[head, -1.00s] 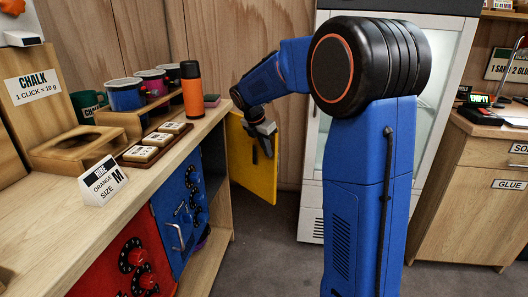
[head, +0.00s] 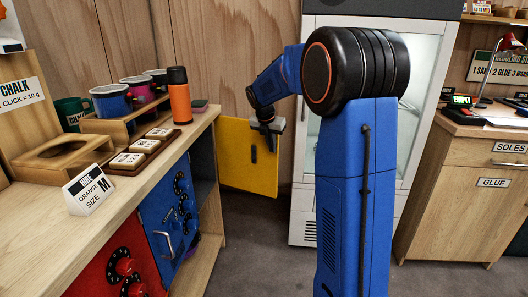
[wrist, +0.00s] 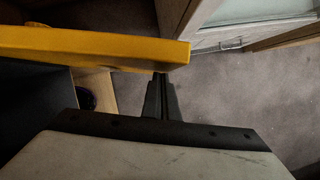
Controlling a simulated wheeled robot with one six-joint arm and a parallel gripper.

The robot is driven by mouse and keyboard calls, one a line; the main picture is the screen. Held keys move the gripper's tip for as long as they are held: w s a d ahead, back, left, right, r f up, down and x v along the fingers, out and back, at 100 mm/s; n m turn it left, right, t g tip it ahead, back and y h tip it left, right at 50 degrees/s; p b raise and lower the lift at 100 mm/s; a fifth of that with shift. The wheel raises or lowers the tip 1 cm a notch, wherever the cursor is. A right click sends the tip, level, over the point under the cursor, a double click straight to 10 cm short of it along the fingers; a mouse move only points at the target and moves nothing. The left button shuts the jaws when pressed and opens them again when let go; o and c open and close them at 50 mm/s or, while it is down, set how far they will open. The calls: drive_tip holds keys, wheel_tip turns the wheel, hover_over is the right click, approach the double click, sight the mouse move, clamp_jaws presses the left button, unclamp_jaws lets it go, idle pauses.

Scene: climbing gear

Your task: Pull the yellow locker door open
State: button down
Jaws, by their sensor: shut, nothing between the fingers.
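The yellow locker door (head: 236,172) stands swung open at the far end of the counter's front, its flat face turned toward the head camera. A small dark slot or handle shows on it. Behind its hinge side, the open compartment (head: 203,172) shows dark. My gripper (head: 272,147) is shut and empty at the door's upper right, by its free edge. In the wrist view, the door's edge (wrist: 95,48) crosses the upper left, and my shut fingertips (wrist: 161,78) are close to its right end. I cannot tell whether they touch it.
The counter (head: 135,190) holds mugs (head: 110,100), an orange bottle (head: 179,97) and a size sign (head: 88,189). Blue (head: 172,225) and red (head: 115,265) doors are below. A glass-fronted cabinet (head: 302,185) stands behind my arm. Grey floor (head: 255,250) is clear in front.

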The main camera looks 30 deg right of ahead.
drive_tip(key=shift+w+d, duration=0.7)
drive_tip(key=shift+d, duration=0.25)
drive_tip(key=shift+w+d, duration=0.7)
drive_tip(key=shift+d, duration=0.25)
drive_tip(key=shift+w+d, duration=0.7)
drive_tip(key=shift+d, duration=0.25)
